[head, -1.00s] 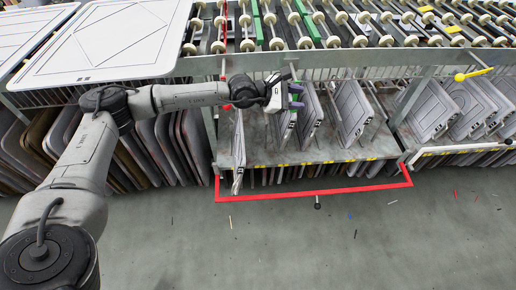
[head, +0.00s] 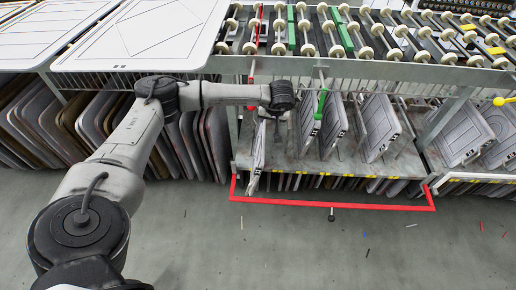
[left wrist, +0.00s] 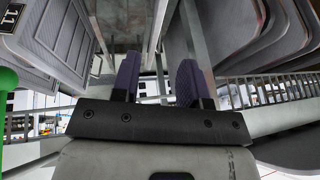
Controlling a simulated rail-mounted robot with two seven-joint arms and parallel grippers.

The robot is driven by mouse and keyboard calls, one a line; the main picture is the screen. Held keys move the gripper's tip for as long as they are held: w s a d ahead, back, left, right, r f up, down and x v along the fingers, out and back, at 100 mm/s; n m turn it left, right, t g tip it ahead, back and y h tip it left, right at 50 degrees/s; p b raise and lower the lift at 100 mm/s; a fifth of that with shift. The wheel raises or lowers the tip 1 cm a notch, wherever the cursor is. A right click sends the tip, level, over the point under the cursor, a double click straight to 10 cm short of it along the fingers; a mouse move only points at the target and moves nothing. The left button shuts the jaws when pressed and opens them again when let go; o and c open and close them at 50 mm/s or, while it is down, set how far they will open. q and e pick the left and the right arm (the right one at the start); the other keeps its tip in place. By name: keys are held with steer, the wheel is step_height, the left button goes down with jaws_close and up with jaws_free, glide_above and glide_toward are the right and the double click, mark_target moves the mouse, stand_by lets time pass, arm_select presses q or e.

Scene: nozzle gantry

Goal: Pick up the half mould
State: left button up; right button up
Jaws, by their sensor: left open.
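Several grey half moulds stand on edge in the rack bay; the leftmost one (head: 257,160) shows nearly edge-on, and others (head: 335,125) (head: 380,128) lean to its right. My left arm reaches over the left end of this bay, with its wrist above the leftmost half mould. In the head view the left fingers are hidden behind the wrist. In the left wrist view my left gripper (left wrist: 157,80) is open, with two purple fingers apart. A thin upright panel edge (left wrist: 156,30) shows beyond the fingers, roughly in line with the gap. I cannot tell whether it lies between them.
A red bar (head: 335,206) runs along the bay's front. Rollers (head: 362,52) lie above, and a white board (head: 140,35) is at upper left. Dark rounded panels (head: 160,135) stand packed left of the bay. The floor (head: 330,250) in front is largely clear.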

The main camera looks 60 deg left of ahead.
mark_target(264, 127)
arm_select(q)
steer(key=b+x, duration=0.2)
steer(key=x, duration=0.4)
steer(key=shift+a+f+b, duration=0.2)
steer(key=shift+f+b, duration=0.2)
steer(key=shift+f, duration=0.1)
steer(key=b+x, duration=0.4)
steer(key=shift+w+f, duration=0.2)
steer(key=shift+f, duration=0.05)
steer(key=shift+a+f, duration=0.25)
steer(key=shift+f, duration=0.1)
steer(key=shift+r, duration=0.1)
steer(key=shift+c, duration=1.4)
steer(key=c, duration=0.4)
jaws_close()
